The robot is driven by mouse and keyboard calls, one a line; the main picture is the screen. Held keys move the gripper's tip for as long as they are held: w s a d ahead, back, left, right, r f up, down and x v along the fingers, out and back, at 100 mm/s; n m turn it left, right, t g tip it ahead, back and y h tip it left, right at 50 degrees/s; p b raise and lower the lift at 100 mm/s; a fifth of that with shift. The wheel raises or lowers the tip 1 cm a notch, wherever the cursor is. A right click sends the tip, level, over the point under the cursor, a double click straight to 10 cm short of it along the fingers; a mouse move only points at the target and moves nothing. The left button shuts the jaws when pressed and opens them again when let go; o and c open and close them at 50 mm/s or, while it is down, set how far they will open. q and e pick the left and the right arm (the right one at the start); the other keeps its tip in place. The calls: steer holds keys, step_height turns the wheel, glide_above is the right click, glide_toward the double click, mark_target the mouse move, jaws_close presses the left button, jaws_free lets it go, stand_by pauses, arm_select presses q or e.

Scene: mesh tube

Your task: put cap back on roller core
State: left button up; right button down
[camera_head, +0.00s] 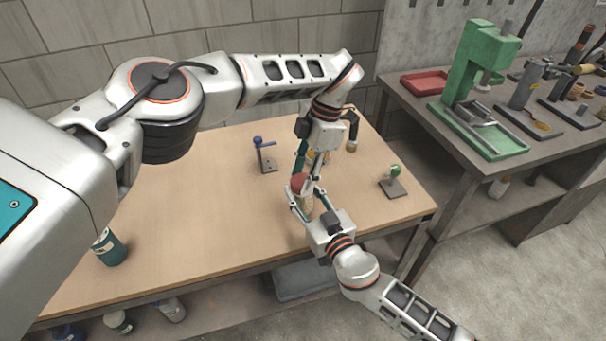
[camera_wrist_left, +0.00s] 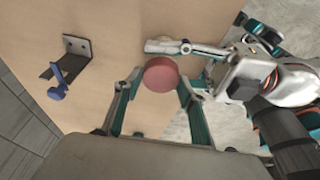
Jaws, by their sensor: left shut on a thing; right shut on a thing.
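The red round cap (camera_head: 298,183) is between the fingertips of my left gripper (camera_head: 304,179), which reaches down from above and is shut on it. The left wrist view shows the flat red face of the cap (camera_wrist_left: 160,76) between the two fingers (camera_wrist_left: 161,84). Just below the cap in the head view is a pale upright piece, seemingly the roller core (camera_head: 306,202), with my right gripper (camera_head: 305,203) shut on it from the front right. The cap is above the core; I cannot tell whether they touch. The core is mostly hidden by cap and fingers.
A blue-topped metal stand (camera_head: 265,158) is left of the grippers. A small stand with a green knob (camera_head: 393,185) is at the right. A dark green bottle (camera_head: 109,248) stands at the table's front left. The left-middle of the wooden table (camera_head: 205,200) is clear.

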arm_select(q)
steer(key=o, duration=0.8)
step_height(320, 180, up, 10)
arm_select(e)
steer(key=c, duration=1.3)
jaws_free()
steer(key=shift+o, duration=0.2)
steer(key=v, duration=1.2)
